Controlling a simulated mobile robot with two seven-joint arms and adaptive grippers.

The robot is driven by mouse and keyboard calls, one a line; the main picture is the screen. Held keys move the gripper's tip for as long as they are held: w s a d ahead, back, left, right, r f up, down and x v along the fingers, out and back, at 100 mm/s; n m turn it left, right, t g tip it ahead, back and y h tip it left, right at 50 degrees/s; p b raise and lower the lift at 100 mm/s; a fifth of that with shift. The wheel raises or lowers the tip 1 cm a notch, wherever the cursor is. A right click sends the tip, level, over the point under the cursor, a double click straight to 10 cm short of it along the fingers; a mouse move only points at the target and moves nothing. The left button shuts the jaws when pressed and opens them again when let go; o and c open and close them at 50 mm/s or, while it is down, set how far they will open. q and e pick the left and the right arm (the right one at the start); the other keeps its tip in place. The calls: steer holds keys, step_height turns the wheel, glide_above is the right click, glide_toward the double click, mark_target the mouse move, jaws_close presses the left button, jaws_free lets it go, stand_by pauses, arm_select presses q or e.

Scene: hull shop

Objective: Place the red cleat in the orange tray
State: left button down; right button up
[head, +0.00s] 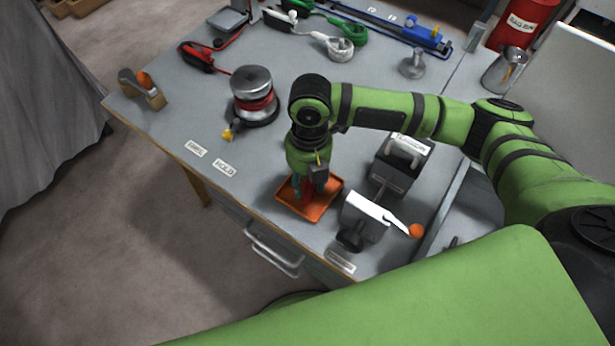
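The orange tray (325,207) lies flat on the grey bench near its front edge. My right gripper (309,188) points down into the tray from above. A red piece, which looks like the red cleat (308,184), shows between its fingers, low over the tray floor. The gripper body hides the top of this piece. I cannot tell whether the fingers press on it or stand clear, or whether it touches the tray. My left gripper is out of view.
A spool with a red band (253,100) stands to the left. A wooden plane (143,90) sits at the far left corner.

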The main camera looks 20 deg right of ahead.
step_height(320, 180, up, 12)
steer(key=w+b, duration=0.1)
steer(key=shift+d+r, duration=0.15)
steer(key=shift+d, duration=0.2)
stand_by(0.4)
stand_by(0.4)
